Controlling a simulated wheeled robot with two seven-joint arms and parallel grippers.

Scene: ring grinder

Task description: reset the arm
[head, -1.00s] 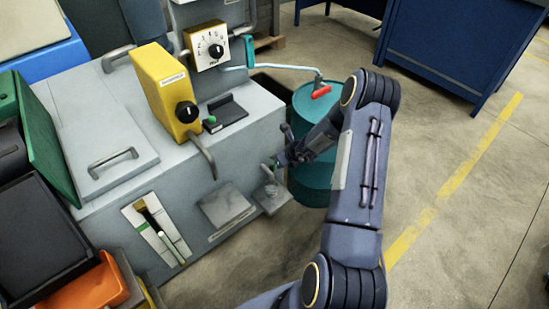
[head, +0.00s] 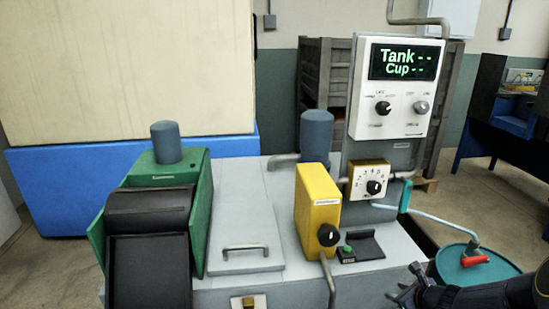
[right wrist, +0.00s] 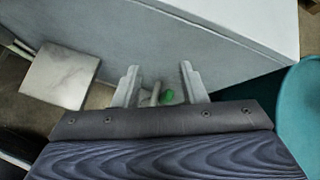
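My right arm enters the head view at the lower right, and its gripper (head: 408,284) is beside the right front edge of the grey machine (head: 270,190). In the right wrist view, the two pale fingers of my right gripper (right wrist: 161,84) stand apart. A small grey stub and a green piece (right wrist: 168,96) show between them; I cannot tell whether the fingers touch these. My left gripper is in no current view.
A teal drum (head: 450,268) with a red-handled tap (head: 475,260) stands right of the machine. The machine carries a yellow box (head: 312,215), a dial box (head: 362,180), a display panel (head: 398,85) and a green-framed chute (head: 200,195). A pale slab (right wrist: 60,76) shows in the wrist view.

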